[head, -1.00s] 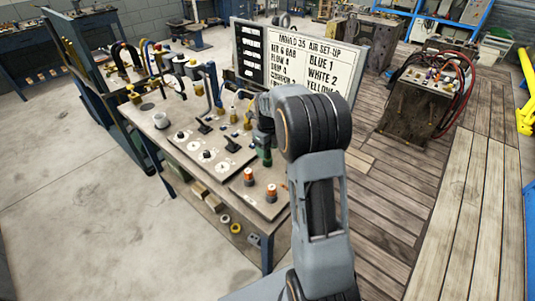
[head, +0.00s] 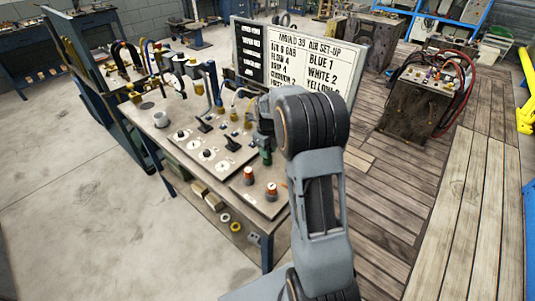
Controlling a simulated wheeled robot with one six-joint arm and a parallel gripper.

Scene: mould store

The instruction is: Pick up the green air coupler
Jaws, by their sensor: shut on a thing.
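The green air coupler (head: 265,157) is small and dark green. It shows just below my gripper (head: 264,143), over the right part of the workbench (head: 173,150). My gripper points down and is shut on the coupler's upper part. My arm's wrist hides part of the gripper, so the fingertips are hard to make out. I cannot tell whether the coupler's lower end touches the bench.
A lettered sign board (head: 310,62) stands behind.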

